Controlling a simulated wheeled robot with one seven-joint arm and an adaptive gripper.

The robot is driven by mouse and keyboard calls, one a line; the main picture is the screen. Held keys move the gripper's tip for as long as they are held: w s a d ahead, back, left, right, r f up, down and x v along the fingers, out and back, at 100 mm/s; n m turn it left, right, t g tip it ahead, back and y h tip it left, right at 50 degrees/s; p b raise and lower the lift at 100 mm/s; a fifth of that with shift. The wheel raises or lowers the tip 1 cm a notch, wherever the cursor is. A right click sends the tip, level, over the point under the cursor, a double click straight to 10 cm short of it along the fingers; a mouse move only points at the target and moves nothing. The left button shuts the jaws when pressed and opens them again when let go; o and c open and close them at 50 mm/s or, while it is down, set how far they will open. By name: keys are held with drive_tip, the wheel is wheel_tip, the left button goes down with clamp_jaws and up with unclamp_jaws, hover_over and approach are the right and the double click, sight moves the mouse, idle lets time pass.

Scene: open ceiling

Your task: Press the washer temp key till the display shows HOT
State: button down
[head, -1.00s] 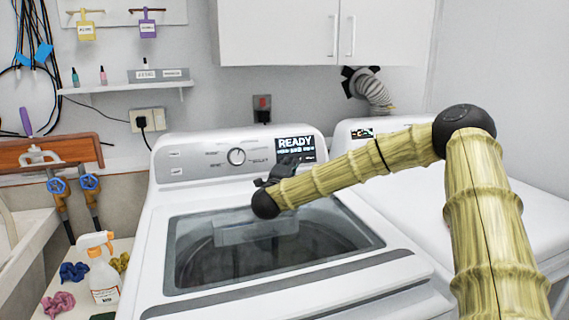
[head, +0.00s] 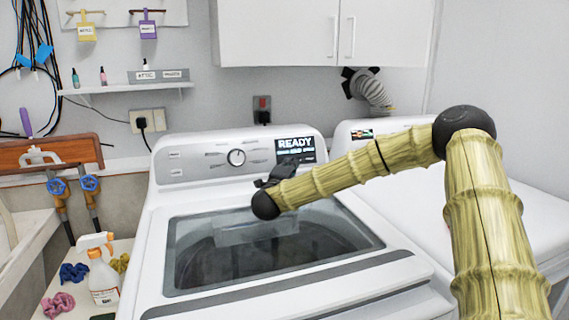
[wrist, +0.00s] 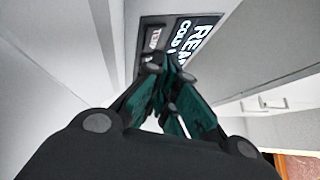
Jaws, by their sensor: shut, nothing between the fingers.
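The white washer (head: 330,278) stands in the middle, with a control panel along its back. The panel's display (head: 295,144) reads READY with a smaller line under it. In the wrist view the display (wrist: 193,38) shows READY and a line that begins with COLD. A dark key labelled TEMP (wrist: 153,39) sits beside the display there. My gripper (head: 285,166) is shut and empty, just in front of the panel below the display. In the wrist view its fingertips (wrist: 158,62) are close to the TEMP key and cover part of it; I cannot tell whether they touch.
A second white machine (head: 400,190) stands on the right, behind my arm. White cabinets (head: 290,30) hang above.

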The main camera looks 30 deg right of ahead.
drive_tip(key=shift+w+f, duration=0.15)
drive_tip(key=shift+w, duration=0.05)
drive_tip(key=shift+w+d, duration=0.1)
drive_tip(key=shift+w, duration=0.1)
drive_tip(key=shift+w+f+b, duration=0.1)
drive_tip(key=shift+w+b, duration=0.15)
drive_tip(key=shift+b, duration=0.25)
idle(0.8)
drive_tip(key=shift+s, duration=0.1)
drive_tip(key=shift+s+r, duration=0.3)
drive_tip(key=shift+s, duration=0.25)
idle(0.4)
drive_tip(key=shift+s+a+r+p, duration=0.15)
drive_tip(key=shift+s+a+r, duration=0.1)
drive_tip(key=shift+s, duration=0.5)
drive_tip(key=shift+s+a+r+p, duration=0.2)
drive_tip(key=shift+s+r, duration=0.1)
drive_tip(key=shift+s, duration=0.5)
drive_tip(key=shift+s+a+r+p, duration=0.1)
drive_tip(key=shift+s+a+r, duration=0.15)
drive_tip(key=shift+s, duration=0.5)
